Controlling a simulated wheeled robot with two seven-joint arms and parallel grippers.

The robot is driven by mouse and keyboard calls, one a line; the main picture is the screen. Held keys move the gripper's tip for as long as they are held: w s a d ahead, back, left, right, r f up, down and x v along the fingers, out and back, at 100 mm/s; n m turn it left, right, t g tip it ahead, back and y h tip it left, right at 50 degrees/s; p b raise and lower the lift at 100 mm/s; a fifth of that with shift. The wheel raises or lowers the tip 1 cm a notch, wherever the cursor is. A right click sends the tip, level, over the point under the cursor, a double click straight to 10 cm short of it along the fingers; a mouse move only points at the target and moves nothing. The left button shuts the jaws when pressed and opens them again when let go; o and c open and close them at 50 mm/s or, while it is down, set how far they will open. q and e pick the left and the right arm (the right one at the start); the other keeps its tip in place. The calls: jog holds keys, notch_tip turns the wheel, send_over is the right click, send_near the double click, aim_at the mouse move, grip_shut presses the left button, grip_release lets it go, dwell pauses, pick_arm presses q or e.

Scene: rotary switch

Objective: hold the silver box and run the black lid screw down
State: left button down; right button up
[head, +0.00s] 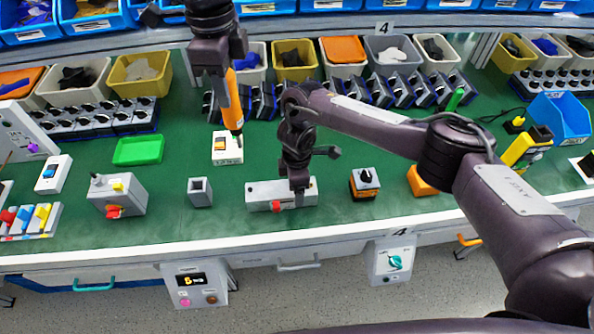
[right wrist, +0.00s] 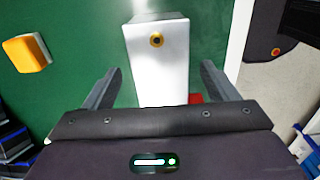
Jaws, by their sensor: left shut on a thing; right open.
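The silver box (head: 258,195), long and pale grey with a red knob (head: 276,206) on its front, lies near the table's front edge. My left gripper (head: 226,68) is shut on an orange screwdriver (head: 233,100), held tilted, black tip down. The tip is over or beside a small white box (head: 228,157); contact cannot be told. I cannot clearly identify the black lid screw.
A grey box with a red knob (head: 118,196) and a small grey block (head: 200,192) stand left of the silver box. A black-knobbed orange switch (head: 365,184) stands right. A green tray (head: 138,151) lies behind. Rows of switches and bins fill the back.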

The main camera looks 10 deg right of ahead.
jog(key=shift+f, duration=1.85)
jog(key=shift+c, duration=0.3)
jog(key=c, duration=1.4)
